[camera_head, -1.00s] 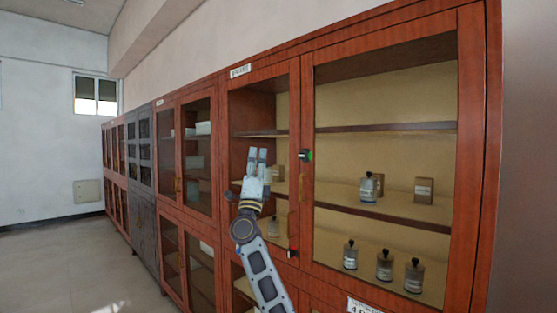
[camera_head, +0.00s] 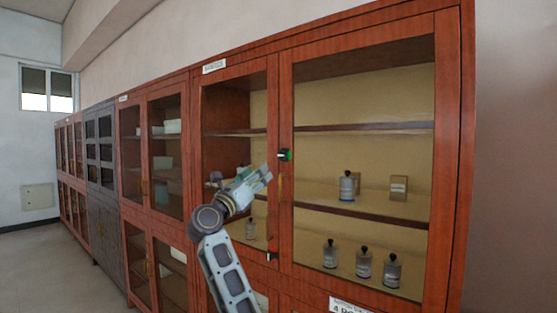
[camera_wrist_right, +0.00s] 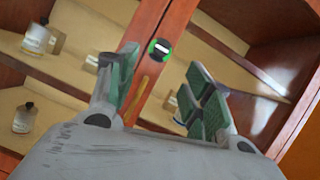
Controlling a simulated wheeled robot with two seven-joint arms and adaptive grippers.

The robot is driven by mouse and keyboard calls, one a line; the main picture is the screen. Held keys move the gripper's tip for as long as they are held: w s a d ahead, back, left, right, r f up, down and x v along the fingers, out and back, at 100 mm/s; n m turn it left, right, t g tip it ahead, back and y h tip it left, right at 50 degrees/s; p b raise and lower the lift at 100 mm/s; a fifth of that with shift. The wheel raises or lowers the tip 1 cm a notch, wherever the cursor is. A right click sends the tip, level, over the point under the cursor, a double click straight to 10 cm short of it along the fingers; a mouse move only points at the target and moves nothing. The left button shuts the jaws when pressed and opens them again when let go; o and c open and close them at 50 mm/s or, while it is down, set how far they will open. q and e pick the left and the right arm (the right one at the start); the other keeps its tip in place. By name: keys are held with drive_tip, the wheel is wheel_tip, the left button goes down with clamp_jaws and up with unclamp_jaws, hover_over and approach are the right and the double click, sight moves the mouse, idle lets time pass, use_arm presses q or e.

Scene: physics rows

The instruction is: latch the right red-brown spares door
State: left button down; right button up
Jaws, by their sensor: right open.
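The right red-brown glass door (camera_head: 365,165) of the near cabinet looks flush with its frame. A round black knob with a green mark (camera_head: 285,154) sits on the upright where the two upper doors meet. My right gripper (camera_head: 268,174) is open and empty, in front of the cabinet, a little below and left of the knob and tilted towards the upper right. In the right wrist view the knob (camera_wrist_right: 159,49) shows ahead, between the spread fingers (camera_wrist_right: 160,85), with a pale bar across its green face. It looks apart from the fingers. A brass handle (camera_wrist_right: 137,98) lies below it.
A second knob with a red mark (camera_head: 272,255) sits lower on the same upright. Several bottles (camera_head: 363,263) and a small box (camera_head: 398,187) stand on shelves behind glass. More cabinets (camera_head: 100,180) run off to the left, with open floor (camera_head: 45,265) before them.

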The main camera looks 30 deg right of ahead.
sight(281, 157)
drive_tip(key=shift+m+g, duration=0.4)
drive_tip(key=shift+m, duration=0.1)
drive_tip(key=p+x, duration=0.3)
drive_tip(key=x, duration=1)
drive_tip(key=shift+s+d, duration=0.1)
drive_tip(key=shift+d, duration=0.3)
use_arm(q)
drive_tip(key=d+r, duration=0.2)
drive_tip(key=r, duration=0.1)
drive_tip(key=shift+s+d, duration=0.15)
drive_tip(key=shift+d, duration=0.2)
drive_tip(key=shift+s+d, duration=0.15)
use_arm(e)
drive_tip(key=c, duration=1)
use_arm(q)
drive_tip(key=shift+d+f, duration=0.1)
